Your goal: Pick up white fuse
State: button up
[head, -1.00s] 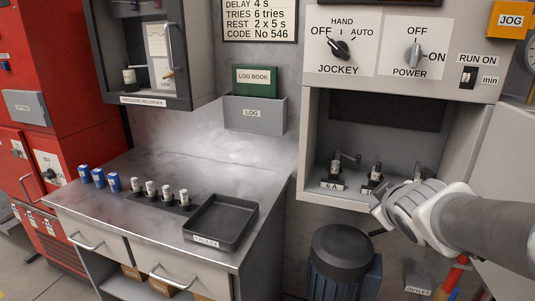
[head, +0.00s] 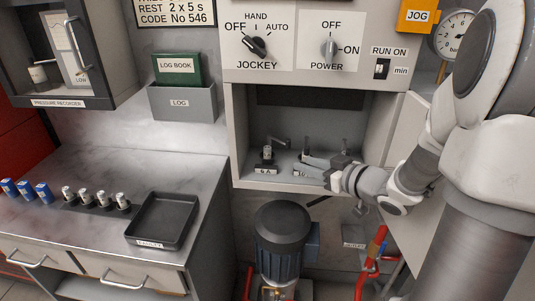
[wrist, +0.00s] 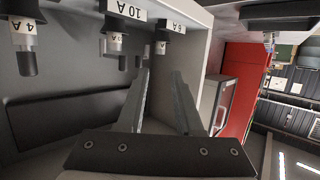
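In the head view the 6 A fuse (head: 267,153) stands at the left of the open cabinet; my gripper partly hides the others. My gripper (head: 303,166) reaches into the cabinet from the right. Its two fingers (wrist: 161,73) are apart with nothing between them, and the 6 A fuse appears just beyond their tips. Several white-bodied fuses (head: 101,199) also stand in a dark rack on the counter.
Blue fuses (head: 25,189) stand left of the rack. A black tray (head: 133,235) labelled FAULTY lies empty on the counter (head: 165,170). The cabinet's side walls and front lip (head: 285,186) surround my gripper. A motor (head: 283,245) stands below.

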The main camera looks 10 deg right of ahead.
aim_at(270, 152)
jog(key=b+x, duration=0.3)
jog(key=x, duration=1.1)
jog(key=shift+w+a, duration=0.1)
jog(key=shift+a, duration=0.05)
grip_shut()
